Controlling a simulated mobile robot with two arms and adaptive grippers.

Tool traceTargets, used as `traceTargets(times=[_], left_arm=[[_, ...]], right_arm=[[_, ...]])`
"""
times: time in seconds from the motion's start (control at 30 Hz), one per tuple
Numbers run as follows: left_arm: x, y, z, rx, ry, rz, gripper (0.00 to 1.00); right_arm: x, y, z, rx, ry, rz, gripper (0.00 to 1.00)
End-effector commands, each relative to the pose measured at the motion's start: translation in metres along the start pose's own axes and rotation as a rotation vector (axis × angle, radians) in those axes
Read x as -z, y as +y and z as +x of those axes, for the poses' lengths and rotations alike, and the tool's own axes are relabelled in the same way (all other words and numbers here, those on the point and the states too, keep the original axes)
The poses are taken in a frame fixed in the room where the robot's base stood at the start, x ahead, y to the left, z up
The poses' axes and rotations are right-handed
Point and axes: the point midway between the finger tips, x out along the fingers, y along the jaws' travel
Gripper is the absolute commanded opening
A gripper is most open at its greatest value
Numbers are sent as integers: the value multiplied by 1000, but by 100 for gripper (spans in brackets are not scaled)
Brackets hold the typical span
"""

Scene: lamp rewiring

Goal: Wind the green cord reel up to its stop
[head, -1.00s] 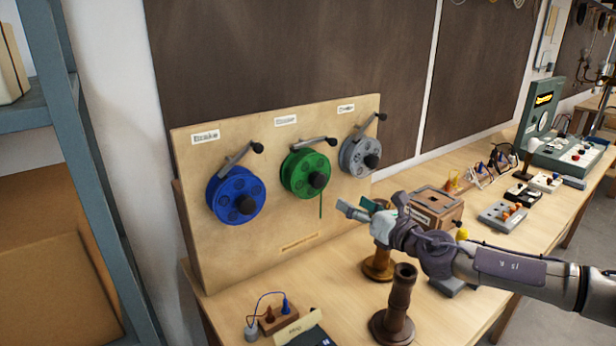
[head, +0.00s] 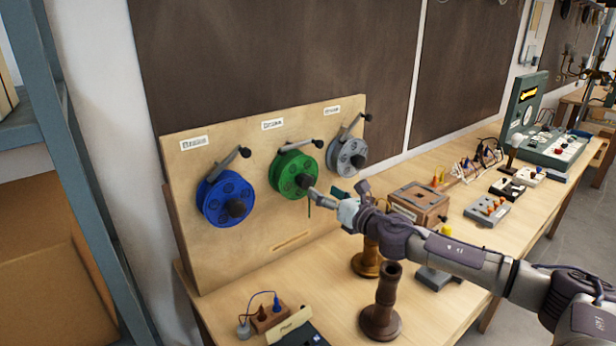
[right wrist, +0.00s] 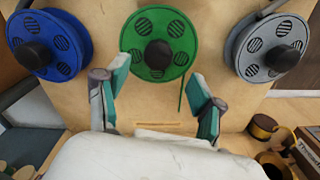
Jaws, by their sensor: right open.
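The green cord reel (head: 281,172) is the middle of three reels on an upright wooden board (head: 265,222). A dark knob (head: 304,181) sticks out at its front, and a grey lever with a black end (head: 318,143) lies above it. A short green cord end (right wrist: 181,96) hangs at its lower right. My right gripper (head: 337,190) is open and empty, just right of the reel and in front of the board. In the right wrist view its fingers (right wrist: 159,72) stand apart below and either side of the green reel's knob. My left gripper is out of view.
A blue reel (head: 214,200) is left of the green one and a grey reel (head: 343,155) right of it, each with a lever. A small plug block (head: 268,317) sits at the front.

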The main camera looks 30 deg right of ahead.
Motion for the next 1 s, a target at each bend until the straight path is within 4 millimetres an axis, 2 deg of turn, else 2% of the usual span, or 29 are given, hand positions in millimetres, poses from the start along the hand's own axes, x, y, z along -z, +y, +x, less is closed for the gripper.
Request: traceTargets(times=[0.03,0.2,0.4,0.57,0.8,0.87,1.0], left_arm=[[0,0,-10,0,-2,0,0],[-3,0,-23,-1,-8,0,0],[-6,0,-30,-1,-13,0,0],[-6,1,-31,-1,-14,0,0],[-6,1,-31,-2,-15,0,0],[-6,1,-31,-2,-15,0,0],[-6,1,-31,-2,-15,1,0]], right_arm=[[-6,2,9,-1,-4,6,68],[-5,3,39,-2,-3,4,68],[-2,2,63,-3,0,1,68],[0,2,71,-2,1,-1,68],[1,2,71,-3,1,-1,68],[1,2,71,-3,1,-1,61],[0,2,71,-3,1,-1,38]])
